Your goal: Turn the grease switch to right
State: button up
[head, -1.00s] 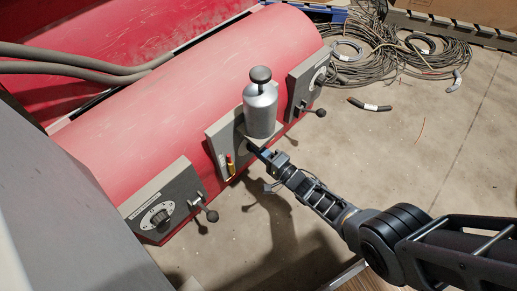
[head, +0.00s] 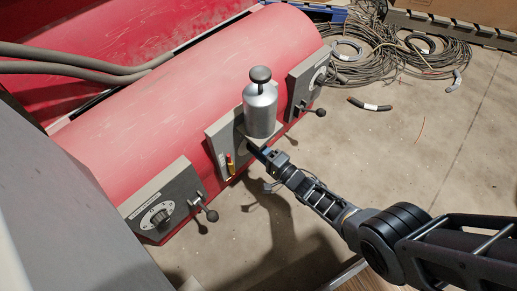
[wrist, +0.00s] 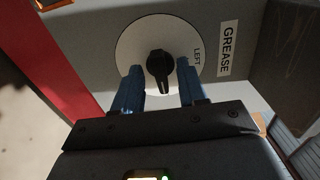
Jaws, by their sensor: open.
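The grease switch (wrist: 158,66) is a black knob on a round white dial, beside a "GREASE" label (wrist: 229,48) in the wrist view. The word "LEFT" (wrist: 197,57) is printed on the dial to the right of the knob. The knob's bar runs roughly up and down in this view. My gripper (wrist: 156,70) is open, with one blue finger on each side of the knob and visible gaps between. In the head view my gripper (head: 260,153) is at the middle panel (head: 216,137), below a silver canister (head: 261,110); the knob is hidden there.
Another panel with a dial and lever (head: 162,215) is at lower left, and a similar panel (head: 309,77) is at upper right, both on the red cylinder (head: 190,80). Coiled cables (head: 385,65) lie on the floor behind. Floor to the right is mostly clear.

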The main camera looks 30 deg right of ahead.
jog(key=shift+s, duration=0.1)
jog(key=p+v, duration=0.3)
jog(key=v, duration=0.4)
jog(key=shift+s, duration=0.3)
jog(key=shift+d, duration=0.1)
